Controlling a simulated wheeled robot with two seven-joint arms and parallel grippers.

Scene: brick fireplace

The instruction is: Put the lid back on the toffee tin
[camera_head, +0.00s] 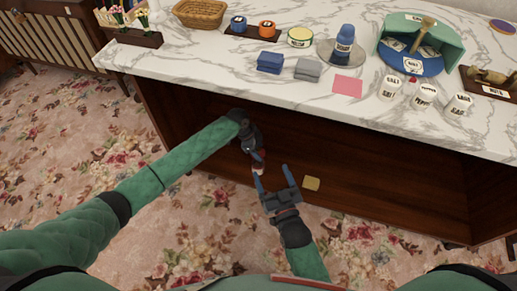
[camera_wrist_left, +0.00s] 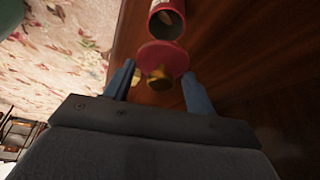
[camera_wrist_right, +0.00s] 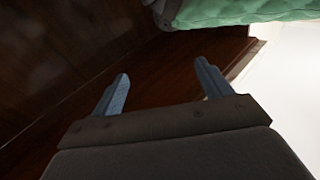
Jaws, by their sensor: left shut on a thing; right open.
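In the left wrist view, the red round lid (camera_wrist_left: 163,56) with a gold knob (camera_wrist_left: 158,79) sits between the fingers of my left gripper (camera_wrist_left: 158,88), which is shut on it. Lid and tin look close together but apart. In the head view, my left gripper (camera_head: 254,152) is low in front of the counter, with small red and white parts by its fingers that I cannot separate. My right gripper (camera_head: 277,184) is open and empty just below it; it also shows in the right wrist view (camera_wrist_right: 160,90).
The floral carpet (camera_head: 60,140) at left is clear.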

